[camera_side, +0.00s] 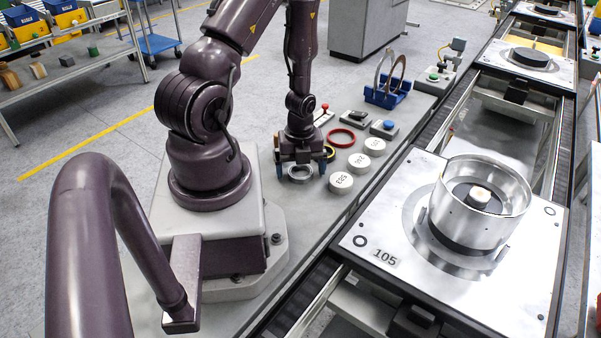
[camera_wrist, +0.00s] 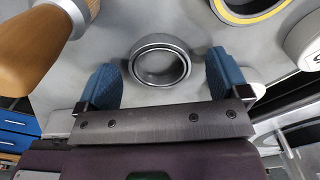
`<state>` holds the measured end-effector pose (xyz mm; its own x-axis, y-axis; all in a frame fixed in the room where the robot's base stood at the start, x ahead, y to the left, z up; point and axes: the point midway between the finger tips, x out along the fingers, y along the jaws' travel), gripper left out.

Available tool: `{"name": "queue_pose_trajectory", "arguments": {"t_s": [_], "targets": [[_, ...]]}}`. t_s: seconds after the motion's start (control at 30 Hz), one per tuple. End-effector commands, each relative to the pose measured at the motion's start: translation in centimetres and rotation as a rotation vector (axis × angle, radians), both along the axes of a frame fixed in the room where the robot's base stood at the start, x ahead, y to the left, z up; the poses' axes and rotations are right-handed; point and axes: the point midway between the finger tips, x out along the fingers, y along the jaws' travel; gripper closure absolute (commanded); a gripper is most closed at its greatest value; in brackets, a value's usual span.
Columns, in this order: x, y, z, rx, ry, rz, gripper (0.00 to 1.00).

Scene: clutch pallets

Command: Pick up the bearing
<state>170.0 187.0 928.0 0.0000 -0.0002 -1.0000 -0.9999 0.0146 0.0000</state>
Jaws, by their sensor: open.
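The bearing is a grey metal ring (camera_wrist: 159,62) lying flat on the table between my fingertips in the wrist view. It also shows in the side view (camera_side: 300,178), just below my gripper (camera_side: 300,174). In the wrist view my gripper (camera_wrist: 162,78) is open, with one blue fingertip on each side of the bearing. A gap shows between the ring and each fingertip. The bearing's top side is partly hidden by my gripper in the side view.
White round weights (camera_side: 341,181) stand right of my gripper. A red ring (camera_side: 341,137) and a black-and-yellow ring (camera_wrist: 252,8) lie nearby. A wooden handle (camera_wrist: 42,47) is close at left in the wrist view. A pallet with a metal housing (camera_side: 447,225) sits on the conveyor.

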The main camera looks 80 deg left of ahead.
Motion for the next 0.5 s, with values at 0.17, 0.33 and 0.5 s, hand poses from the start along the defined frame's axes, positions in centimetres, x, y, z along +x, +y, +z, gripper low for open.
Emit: {"name": "queue_pose_trajectory", "arguments": {"t_s": [0.17, 0.33, 0.5], "targets": [[0.01, 0.03, -0.19, 0.001, 0.000, 0.000, 0.07], [0.00, 0.02, -0.17, 0.001, 0.000, 0.000, 0.25], [0.00, 0.01, -0.16, 0.000, 0.000, 0.000, 0.63]]}}
